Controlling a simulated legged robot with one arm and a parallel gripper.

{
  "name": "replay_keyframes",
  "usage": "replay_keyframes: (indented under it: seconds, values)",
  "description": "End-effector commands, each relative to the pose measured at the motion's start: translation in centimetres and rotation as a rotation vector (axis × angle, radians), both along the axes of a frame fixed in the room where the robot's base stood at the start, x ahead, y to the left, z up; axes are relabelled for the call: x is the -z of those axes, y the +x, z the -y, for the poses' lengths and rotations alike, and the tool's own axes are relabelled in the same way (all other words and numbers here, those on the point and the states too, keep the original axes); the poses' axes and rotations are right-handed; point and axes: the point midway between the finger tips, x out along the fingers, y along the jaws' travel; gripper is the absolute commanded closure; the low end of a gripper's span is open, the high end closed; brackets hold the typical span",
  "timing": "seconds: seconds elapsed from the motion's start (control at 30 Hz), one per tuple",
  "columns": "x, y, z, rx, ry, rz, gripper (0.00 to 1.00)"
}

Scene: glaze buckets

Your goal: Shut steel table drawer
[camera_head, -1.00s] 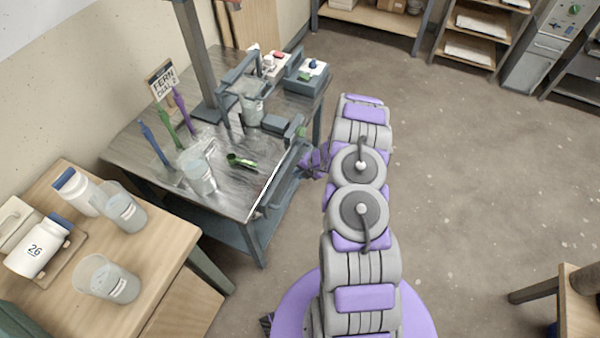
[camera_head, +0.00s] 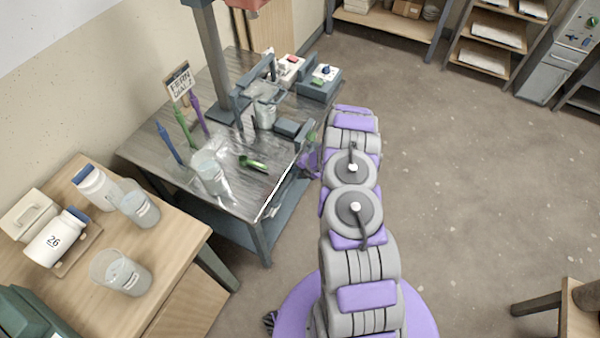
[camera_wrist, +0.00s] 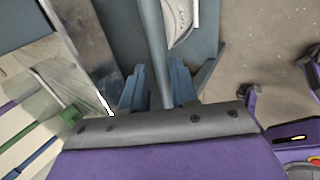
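The steel table (camera_head: 225,190) stands left of my arm in the head view. Its drawer (camera_head: 284,196) shows as a narrow strip along the table's right edge, standing slightly out; its inside is mostly hidden. My gripper (camera_head: 308,166) is at the drawer's front, partly behind my arm. In the wrist view the long grey handle bar (camera_wrist: 151,40) runs between the two blue-grey fingers of my gripper (camera_wrist: 162,90), which sit close against it on both sides. The tabletop edge (camera_wrist: 85,35) lies left of the bar.
A wooden table (camera_head: 165,255) with jars and buckets stands front left. Open floor (camera_head: 450,170) lies right of my arm.

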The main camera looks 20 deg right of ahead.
Motion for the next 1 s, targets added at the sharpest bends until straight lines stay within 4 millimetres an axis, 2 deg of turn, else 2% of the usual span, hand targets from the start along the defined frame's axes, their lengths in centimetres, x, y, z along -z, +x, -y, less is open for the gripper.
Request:
replay_keyframes:
  seconds: [0.03, 0.17, 0.67, 0.77, 1.0]
  values:
    - [0.0, 0.0, 0.0, 0.000, 0.000, 0.000, 0.66]
    - [-0.1, -0.1, 0.0, 0.001, 0.000, 0.001, 0.56]
    - [-0.2, -0.3, 0.3, 0.002, 0.001, 0.005, 0.56]
    - [-0.1, -1.0, 1.0, 0.004, 0.001, 0.005, 0.56]
    - [0.2, -3.9, 3.2, 0.004, 0.002, 0.004, 0.56]
